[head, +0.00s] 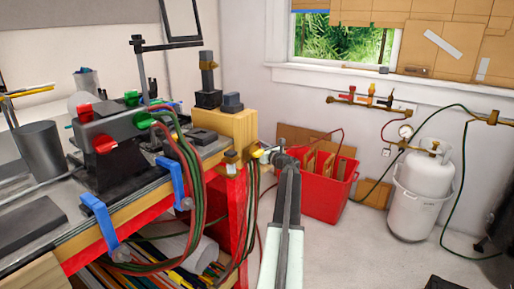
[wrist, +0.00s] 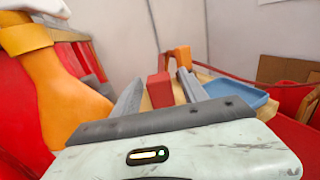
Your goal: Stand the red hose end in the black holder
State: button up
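On the wooden block at the bench's right end, one small black block (head: 232,103) stands beside another black block (head: 208,99) with a brass fitting on top. I cannot tell which is the holder. Red and green hoses (head: 196,165) loop down from the torch body. Brass fittings (head: 232,160) show at the bench edge, left of my gripper; I cannot make out a separate red hose end. My gripper (head: 281,157) is beyond the bench's right end. In the wrist view its fingers (wrist: 158,88) are apart, with a red block (wrist: 158,92) showing between them, apparently not gripped.
The torch body (head: 112,125) with red and green knobs and blue clamps (head: 98,212) occupy the bench. A red crate (head: 330,195) stands on the floor beyond my gripper. A white gas cylinder (head: 415,195) is at right. A blue tray (wrist: 235,96) shows in the wrist view.

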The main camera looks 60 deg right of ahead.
jog(key=shift+r, duration=0.2)
jog(key=shift+r+p, duration=0.6)
jog(key=shift+p, duration=0.2)
jog(key=v, duration=1.2)
jog(key=shift+f, duration=0.2)
